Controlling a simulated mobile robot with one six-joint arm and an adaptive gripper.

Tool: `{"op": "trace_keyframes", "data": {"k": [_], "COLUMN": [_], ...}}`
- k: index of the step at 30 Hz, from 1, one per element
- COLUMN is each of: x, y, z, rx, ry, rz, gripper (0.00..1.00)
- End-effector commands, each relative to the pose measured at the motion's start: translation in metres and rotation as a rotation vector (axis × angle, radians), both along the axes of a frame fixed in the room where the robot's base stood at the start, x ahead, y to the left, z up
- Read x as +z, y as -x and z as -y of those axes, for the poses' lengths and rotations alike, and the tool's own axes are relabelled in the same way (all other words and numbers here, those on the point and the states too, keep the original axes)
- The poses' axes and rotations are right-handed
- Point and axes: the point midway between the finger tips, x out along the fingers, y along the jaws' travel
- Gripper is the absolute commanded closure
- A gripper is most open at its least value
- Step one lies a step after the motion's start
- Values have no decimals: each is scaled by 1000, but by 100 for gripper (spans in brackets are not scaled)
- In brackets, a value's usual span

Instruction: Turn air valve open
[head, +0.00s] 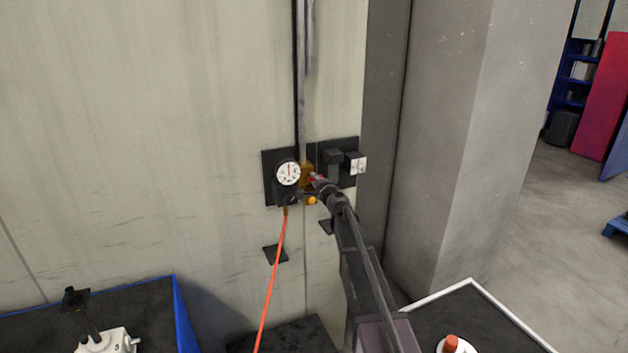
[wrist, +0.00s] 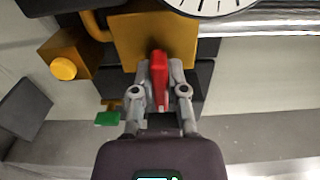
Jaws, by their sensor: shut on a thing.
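The air valve has a red handle (wrist: 159,75) that shows between the fingers of my gripper (wrist: 160,90) in the wrist view. The fingers are shut on the handle from both sides. Behind it is the brass-coloured valve body (wrist: 150,38). In the head view, my gripper (head: 318,183) reaches the valve on the black wall plate, just right of the round white gauge (head: 288,173). A little red of the handle shows there; my arm and gripper hide most of it.
An orange hose (head: 269,285) hangs below the gauge. A yellow-orange knob (wrist: 63,68) sits close beside the valve body, and a green tab (wrist: 108,118) lies near the fingers. A white socket box (head: 358,164) is at the plate's right. A grey pillar (head: 440,130) stands farther right.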

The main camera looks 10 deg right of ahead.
Motion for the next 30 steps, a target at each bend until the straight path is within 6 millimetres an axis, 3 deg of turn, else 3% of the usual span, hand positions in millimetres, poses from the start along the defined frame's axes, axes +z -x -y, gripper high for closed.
{"op": "trace_keyframes", "data": {"k": [16,17,20,30], "x": [0,0,0,0], "y": [-1,-1,0,0], "z": [0,0,0,0], "rx": [1,1,1,1], "ry": [39,39,38,37], "rz": [11,11,10,10], "gripper": [100,79,49,47]}}
